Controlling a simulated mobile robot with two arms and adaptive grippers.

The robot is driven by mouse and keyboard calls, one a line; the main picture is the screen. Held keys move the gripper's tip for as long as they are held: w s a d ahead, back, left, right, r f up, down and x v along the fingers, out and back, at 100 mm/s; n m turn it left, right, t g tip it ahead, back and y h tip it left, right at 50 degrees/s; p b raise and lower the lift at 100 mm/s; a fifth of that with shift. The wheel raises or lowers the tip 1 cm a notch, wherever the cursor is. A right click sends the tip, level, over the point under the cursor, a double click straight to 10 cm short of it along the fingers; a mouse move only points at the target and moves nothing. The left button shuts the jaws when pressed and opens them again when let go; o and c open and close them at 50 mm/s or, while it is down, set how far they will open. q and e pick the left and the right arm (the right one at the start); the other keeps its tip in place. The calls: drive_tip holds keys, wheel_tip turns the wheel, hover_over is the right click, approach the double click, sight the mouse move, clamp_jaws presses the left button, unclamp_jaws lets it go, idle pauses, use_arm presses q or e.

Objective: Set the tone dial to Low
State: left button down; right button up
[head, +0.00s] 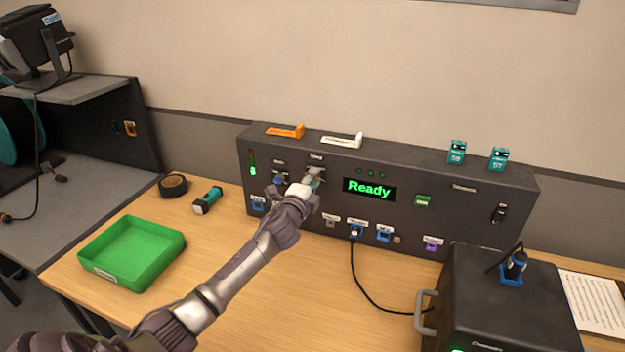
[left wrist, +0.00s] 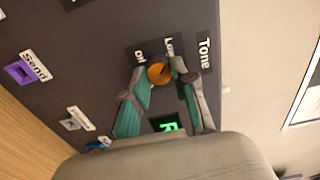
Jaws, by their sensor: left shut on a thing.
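The tone dial (left wrist: 160,73) is a small round orange knob on the dark panel in the left wrist view. The label "Tone" (left wrist: 204,52) is beside it, with "Low" (left wrist: 169,46) and another, partly legible label close to the knob. My left gripper (left wrist: 164,76) is shut on the knob, one teal-padded finger on each side. I cannot tell which label the dial points to. In the head view my left gripper (head: 314,180) is against the panel's front and hides the knob. My right gripper is in neither view.
The panel (head: 455,207) has a green "Ready" screen (head: 370,189), sockets and a plugged black cable. A green tray (head: 132,253), a tape roll (head: 173,185) and a teal torch (head: 207,201) lie left. A dark box (head: 500,300) with a handle stands right.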

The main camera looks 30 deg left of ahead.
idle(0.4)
use_arm(q)
drive_tip(key=c, duration=0.9)
unclamp_jaws()
drive_tip(key=v, duration=1.2)
drive_tip(key=shift+f, duration=0.1)
